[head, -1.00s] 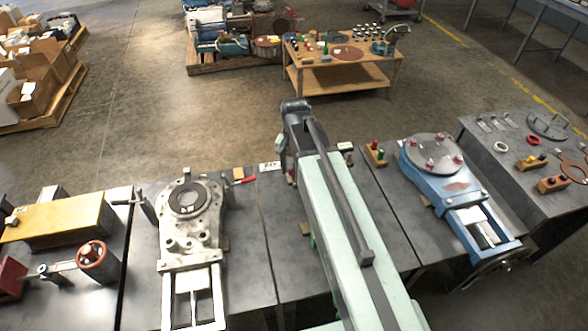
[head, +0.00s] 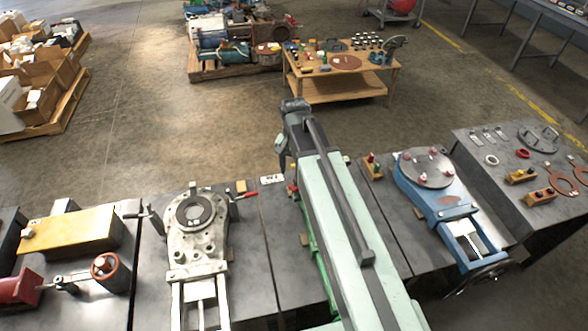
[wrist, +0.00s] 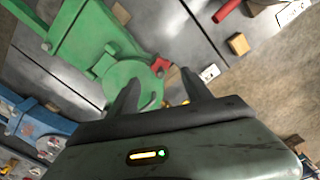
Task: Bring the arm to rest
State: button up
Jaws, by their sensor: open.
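My gripper (wrist: 160,76) shows in the wrist view as two dark fingers, spread apart with nothing between them. Beyond the fingertips is a green machine (wrist: 90,38) with a round plate, on the grey bench; I cannot tell the exact gap to it. In the head view my pale green arm (head: 345,220) reaches forward over the bench and hides most of that machine. The gripper's fingers cannot be made out there.
A pale metal machine (head: 197,247) stands left of my arm, a blue one (head: 444,199) to the right. A yellow block (head: 72,236) lies far left. A wooden table (head: 333,90) stands beyond, with open floor (head: 200,130) between.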

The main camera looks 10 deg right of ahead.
jog(key=shift+f, duration=0.1)
jog(key=s+r+n+p, duration=0.1)
jog(key=s+n, duration=0.5)
jog(key=s, duration=0.2)
jog(key=shift+r, duration=0.25)
